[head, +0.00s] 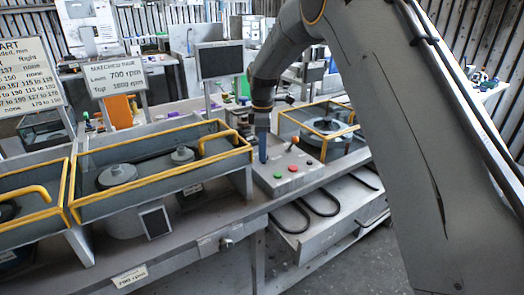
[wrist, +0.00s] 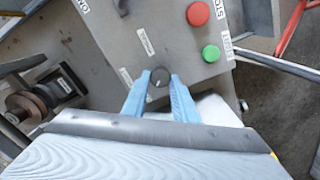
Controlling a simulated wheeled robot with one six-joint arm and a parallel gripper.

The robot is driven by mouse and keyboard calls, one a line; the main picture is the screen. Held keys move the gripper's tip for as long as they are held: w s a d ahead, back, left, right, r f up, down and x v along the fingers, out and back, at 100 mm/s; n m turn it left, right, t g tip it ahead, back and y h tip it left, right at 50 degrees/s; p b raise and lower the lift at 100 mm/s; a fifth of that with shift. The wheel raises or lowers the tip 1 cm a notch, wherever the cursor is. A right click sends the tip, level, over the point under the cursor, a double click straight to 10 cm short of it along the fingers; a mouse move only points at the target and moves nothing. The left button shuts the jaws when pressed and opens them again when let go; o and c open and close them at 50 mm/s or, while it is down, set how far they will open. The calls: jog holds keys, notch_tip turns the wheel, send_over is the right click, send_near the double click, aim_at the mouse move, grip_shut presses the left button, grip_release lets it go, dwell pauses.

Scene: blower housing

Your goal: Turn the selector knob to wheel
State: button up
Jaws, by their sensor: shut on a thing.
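The selector knob (wrist: 160,76) is a small dark round knob with a light mark, on the grey control box (wrist: 190,50). My gripper (wrist: 160,83) has its two blue fingers on either side of the knob, shut on it. Small white labels sit around the knob, one above it (wrist: 145,41) and one to its left (wrist: 125,77); their words are too small to read. In the head view my gripper (head: 263,155) points down onto the control box (head: 285,182), and the knob is hidden behind the fingers.
On the box are a red button (wrist: 198,13) and a green button (wrist: 211,53), close right of my fingers, and an orange-tipped lever (head: 293,142). Yellow-edged guards (head: 160,140) stand left, another guarded unit (head: 325,125) right. Signs (head: 118,75) stand behind.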

jog(key=m, duration=0.6)
jog(key=shift+m+b, duration=0.3)
jog(key=m, duration=0.6)
jog(key=shift+w+d, duration=0.1)
jog(key=m, duration=0.7)
jog(key=shift+d+m, duration=0.1)
jog(key=shift+m, duration=0.2)
jog(key=m, duration=0.5)
jog(key=shift+d+m, duration=0.1)
jog(key=shift+m, duration=0.6)
jog(key=o, duration=1)
jog(key=shift+o, duration=0.2)
jog(key=shift+r+b, duration=0.95)
jog(key=shift+r, duration=2.95)
